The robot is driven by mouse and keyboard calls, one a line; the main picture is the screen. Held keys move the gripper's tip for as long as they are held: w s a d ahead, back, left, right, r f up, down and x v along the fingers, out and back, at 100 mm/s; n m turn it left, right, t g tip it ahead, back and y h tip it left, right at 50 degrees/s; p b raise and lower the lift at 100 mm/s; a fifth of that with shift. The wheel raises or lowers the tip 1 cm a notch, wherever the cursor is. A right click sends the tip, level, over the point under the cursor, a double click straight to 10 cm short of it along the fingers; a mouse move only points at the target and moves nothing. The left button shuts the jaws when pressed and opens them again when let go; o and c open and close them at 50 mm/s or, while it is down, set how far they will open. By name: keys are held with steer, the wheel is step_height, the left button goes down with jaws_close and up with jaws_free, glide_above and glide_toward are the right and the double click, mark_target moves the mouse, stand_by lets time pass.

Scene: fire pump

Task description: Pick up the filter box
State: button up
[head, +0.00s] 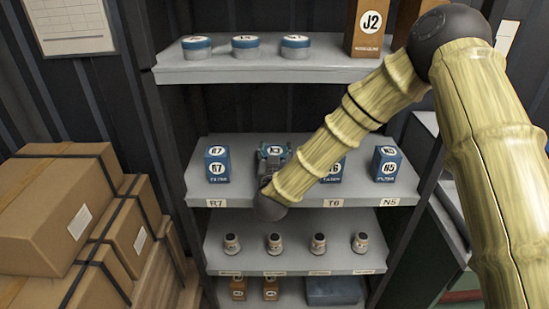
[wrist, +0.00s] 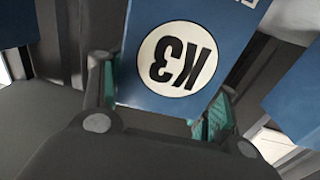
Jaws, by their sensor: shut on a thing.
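My gripper (head: 270,165) is at the middle shelf, shut on the blue filter box marked K3 (head: 275,149). In the wrist view the K3 box (wrist: 135,83) sits between the fingers of my gripper (wrist: 163,100), its white label upside down. The teal finger pads lie on either side of it. My arm and gripper hide part of the box in the head view, so I cannot tell whether its base touches the shelf. Other blue filter boxes stand on this shelf: R7 (head: 217,165) to the left, T6 (head: 333,169) partly behind my arm, and N5 (head: 386,164) at the right.
The middle shelf (head: 240,193) has label strips along its front edge. The upper shelf (head: 220,70) holds round blue-and-white tins (head: 245,47) and an orange J2 box (head: 368,25). Several small canisters (head: 275,243) stand on the shelf below. Cardboard boxes (head: 60,205) are stacked at the left.

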steer(key=shift+r+b, duration=0.75)
steer(key=shift+r, duration=0.8)
steer(key=s+d+r+b, duration=0.1)
steer(key=s+d+b, duration=0.1)
steer(key=s+d, duration=0.2)
steer(key=s+d+r+b, duration=0.1)
steer(key=s+d, duration=0.3)
steer(key=s, duration=0.5)
steer(key=shift+s+d+b, duration=0.25)
steer(key=shift+d+b, duration=0.1)
steer(key=shift+b, duration=0.25)
